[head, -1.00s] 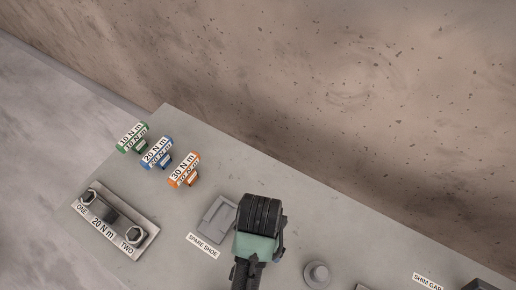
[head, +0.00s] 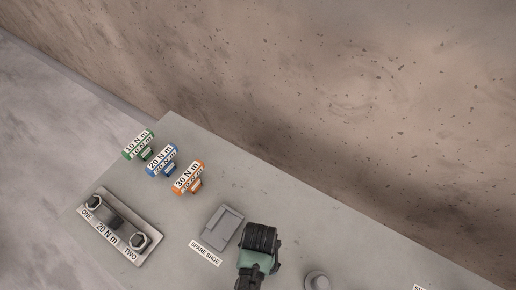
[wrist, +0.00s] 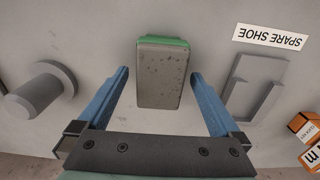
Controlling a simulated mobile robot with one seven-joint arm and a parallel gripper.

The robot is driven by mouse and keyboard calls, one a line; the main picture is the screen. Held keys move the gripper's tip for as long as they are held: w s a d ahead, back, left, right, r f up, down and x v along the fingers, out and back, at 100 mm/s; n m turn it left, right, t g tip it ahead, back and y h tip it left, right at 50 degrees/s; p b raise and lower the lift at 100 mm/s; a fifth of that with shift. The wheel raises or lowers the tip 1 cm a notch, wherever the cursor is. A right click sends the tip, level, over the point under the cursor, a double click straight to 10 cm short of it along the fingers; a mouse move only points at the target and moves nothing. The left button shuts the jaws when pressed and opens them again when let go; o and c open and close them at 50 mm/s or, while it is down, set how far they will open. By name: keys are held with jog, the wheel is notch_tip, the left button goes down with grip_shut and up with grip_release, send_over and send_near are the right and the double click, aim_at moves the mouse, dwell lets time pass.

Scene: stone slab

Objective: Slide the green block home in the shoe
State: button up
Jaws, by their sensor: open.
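In the wrist view, a grey, speckled block-like piece (wrist: 161,78) with a green edge (wrist: 163,42) along its far end stands between the fingers of my gripper (wrist: 159,74). The blue fingers are open, with a gap on each side of it. I cannot tell whether the grey part is a shoe or part of the green block. In the head view, my gripper (head: 258,250) hides this piece. The grey spare shoe (head: 222,228) lies empty beside my gripper; it also shows at the right of the wrist view (wrist: 256,86).
A round grey peg (head: 318,281) stands right of my gripper. Green (head: 139,144), blue (head: 162,160) and orange (head: 188,178) labelled pieces line the slab's left part. A plate with two nuts (head: 119,228) lies in front. The slab's back right is clear.

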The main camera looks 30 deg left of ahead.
grip_shut()
dwell(0.5)
jog(key=shift+r, duration=0.1)
